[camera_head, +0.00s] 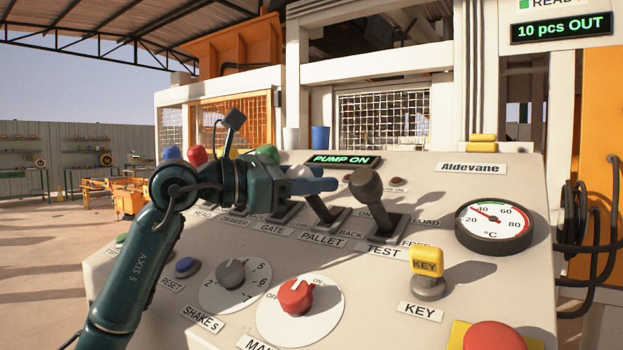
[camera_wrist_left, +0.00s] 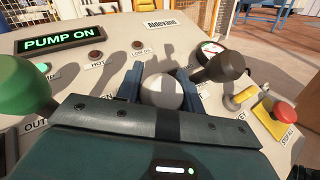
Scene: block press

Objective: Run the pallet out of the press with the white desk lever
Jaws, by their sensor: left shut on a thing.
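The white desk lever (camera_head: 320,208) rises from a slot behind the PALLET label (camera_head: 323,239), and its shaft leans to the left in the head view. My left gripper (camera_head: 318,183) is shut on the lever's knob. In the left wrist view the round white knob (camera_wrist_left: 160,91) sits between the two blue fingers. The fingers hide most of the knob in the head view. My right gripper is in neither view.
A dark lever (camera_head: 368,192) behind the TEST label stands close to the right of my gripper. A green knob (camera_head: 266,153) is close on the other side. The panel carries a red dial (camera_head: 295,294), a yellow key (camera_head: 427,261) and a red stop button (camera_head: 492,336). Screens read PUMP ON and 10 pcs OUT.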

